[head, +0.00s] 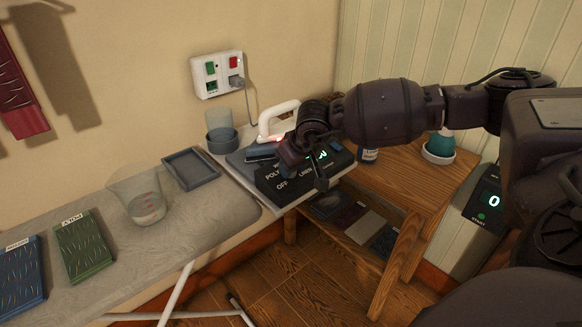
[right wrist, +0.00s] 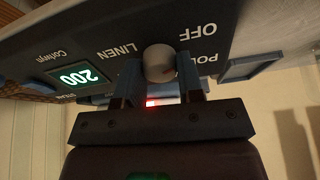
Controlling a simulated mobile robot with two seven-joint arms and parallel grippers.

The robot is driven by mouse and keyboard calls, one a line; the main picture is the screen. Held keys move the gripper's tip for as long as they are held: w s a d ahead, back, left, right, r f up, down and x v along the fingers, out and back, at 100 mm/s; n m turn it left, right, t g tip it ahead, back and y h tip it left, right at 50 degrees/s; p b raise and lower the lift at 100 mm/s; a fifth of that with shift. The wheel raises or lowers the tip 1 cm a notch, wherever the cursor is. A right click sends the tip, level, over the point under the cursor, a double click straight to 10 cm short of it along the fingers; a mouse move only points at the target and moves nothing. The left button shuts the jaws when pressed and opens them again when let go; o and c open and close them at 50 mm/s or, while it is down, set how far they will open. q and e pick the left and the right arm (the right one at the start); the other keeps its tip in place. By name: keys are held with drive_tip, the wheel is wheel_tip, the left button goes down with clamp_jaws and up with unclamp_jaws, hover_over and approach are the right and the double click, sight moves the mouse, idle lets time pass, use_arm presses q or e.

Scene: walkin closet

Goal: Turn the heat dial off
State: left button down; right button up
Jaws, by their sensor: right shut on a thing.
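The heat dial is a round grey knob (right wrist: 159,62) on a dark control panel (right wrist: 215,50), seen upside down in the right wrist view. OFF, POLY and LINEN are printed around it, and a lit green display (right wrist: 79,76) reads 200. My right gripper (right wrist: 160,84) is shut on the knob, one finger on each side. In the head view my right arm reaches in from the right, and the gripper (head: 304,164) is at the black panel (head: 275,183), hiding the knob. The knob's pointer direction cannot be made out. My left gripper is not in view.
A white-handled iron (head: 278,121) stands behind the panel. The ironing board (head: 206,220) holds a grey tray (head: 191,169), a clear cup (head: 138,196) and folded cloths (head: 83,246). A wooden side table (head: 428,190) stands to the right. A wall socket (head: 217,75) feeds a cord.

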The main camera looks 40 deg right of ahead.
drive_tip(key=shift+n, duration=0.5)
drive_tip(key=o, duration=0.9)
drive_tip(key=shift+s+r, duration=0.15)
drive_tip(key=shift+r, duration=0.35)
drive_tip(key=shift+p+v, duration=0.7)
drive_tip(key=shift+v, duration=4.2)
